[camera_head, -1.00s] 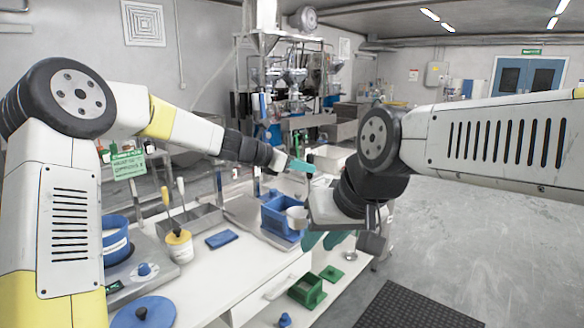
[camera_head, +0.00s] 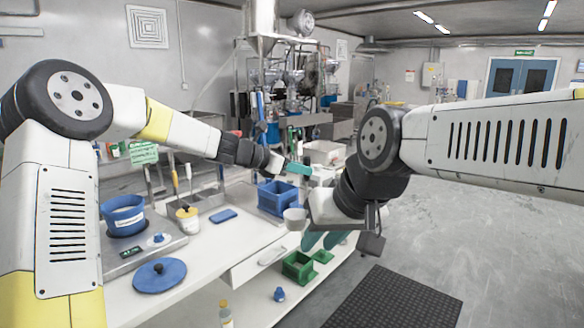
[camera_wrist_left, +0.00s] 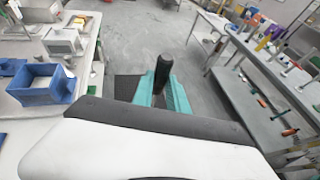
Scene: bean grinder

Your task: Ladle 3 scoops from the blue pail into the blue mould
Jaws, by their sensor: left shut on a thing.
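The blue pail (camera_head: 122,217), with pale contents, stands at the left of the bench in the head view. The blue mould (camera_head: 277,198) is an open box near the bench's right end; a blue box at left in the left wrist view (camera_wrist_left: 38,84) appears to be it. My left gripper (camera_head: 298,168) is above and right of the mould, shut on a dark upright handle (camera_wrist_left: 162,74). A white cup (camera_head: 295,215), apparently the ladle's bowl, shows below it; their join is hidden. My right gripper (camera_head: 324,240) hangs lower right with fingers apart, appearing empty.
A blue lid (camera_head: 159,275) lies at the bench's front left. A white tub with a yellow label (camera_head: 187,219) and a flat blue block (camera_head: 223,215) are mid-bench. A green box (camera_head: 298,267) sits on the lower shelf. Open floor and a dark mat (camera_head: 395,300) lie right.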

